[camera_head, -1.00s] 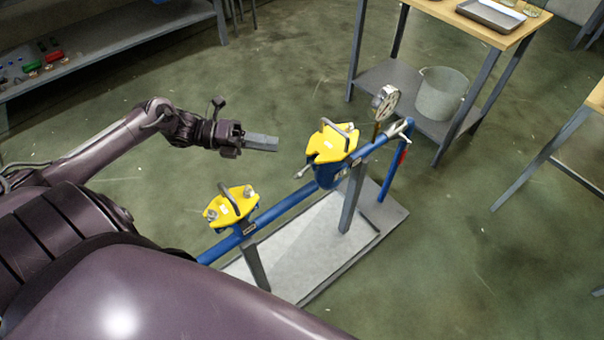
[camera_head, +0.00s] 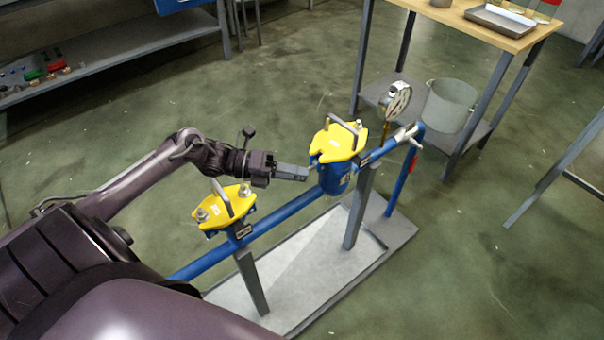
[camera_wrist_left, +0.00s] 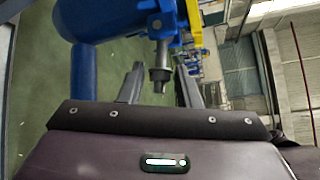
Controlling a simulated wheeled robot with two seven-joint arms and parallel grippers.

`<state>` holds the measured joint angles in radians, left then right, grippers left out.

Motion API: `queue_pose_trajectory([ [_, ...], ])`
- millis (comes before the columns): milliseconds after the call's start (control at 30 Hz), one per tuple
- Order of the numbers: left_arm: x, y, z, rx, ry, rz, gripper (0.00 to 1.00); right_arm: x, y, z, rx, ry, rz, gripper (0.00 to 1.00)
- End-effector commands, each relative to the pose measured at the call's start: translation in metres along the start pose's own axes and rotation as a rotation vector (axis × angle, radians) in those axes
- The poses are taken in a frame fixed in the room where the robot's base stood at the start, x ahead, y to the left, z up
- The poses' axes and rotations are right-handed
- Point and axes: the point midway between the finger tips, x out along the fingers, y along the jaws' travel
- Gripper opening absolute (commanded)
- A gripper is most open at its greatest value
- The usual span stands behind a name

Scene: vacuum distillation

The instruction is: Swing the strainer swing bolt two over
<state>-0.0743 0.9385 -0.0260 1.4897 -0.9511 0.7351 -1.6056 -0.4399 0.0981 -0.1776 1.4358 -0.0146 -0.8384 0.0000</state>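The far strainer (camera_head: 334,178) is a blue pot with a yellow lid (camera_head: 338,143) and a grey handle on top. In the left wrist view its blue body (camera_wrist_left: 110,18) fills the top, with a yellow edge at its right. A grey swing bolt (camera_wrist_left: 159,72) with a dark nut sticks out from it. My left gripper (camera_head: 305,175) is at the left side of this strainer, below the lid. In the wrist view its two fingers (camera_wrist_left: 159,92) are apart, one on each side of the bolt, with gaps showing. My right gripper is not in view.
A nearer strainer with a yellow lid (camera_head: 224,205) stands on the same blue pipe (camera_head: 285,212), over a grey base tray (camera_head: 318,268). A pressure gauge (camera_head: 397,99) stands behind the far strainer. A wooden-topped table (camera_head: 470,22) with a bucket (camera_head: 450,105) below is further back.

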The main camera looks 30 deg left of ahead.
Motion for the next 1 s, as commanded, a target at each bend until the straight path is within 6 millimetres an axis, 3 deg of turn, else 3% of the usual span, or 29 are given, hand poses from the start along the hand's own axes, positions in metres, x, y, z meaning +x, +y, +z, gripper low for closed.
queue_pose_trajectory([
  [167,0.015,0.000,0.000,0.000,0.000,0.000,0.30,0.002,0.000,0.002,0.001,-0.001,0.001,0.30],
  [433,0.016,0.000,0.000,-0.001,0.001,0.001,0.30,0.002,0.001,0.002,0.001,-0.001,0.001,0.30],
  [667,0.016,0.000,0.000,0.000,0.001,0.001,0.01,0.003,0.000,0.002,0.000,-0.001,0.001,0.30],
  [1000,0.015,-0.004,0.002,-0.029,0.019,0.031,0.00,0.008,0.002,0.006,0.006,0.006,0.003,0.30],
])
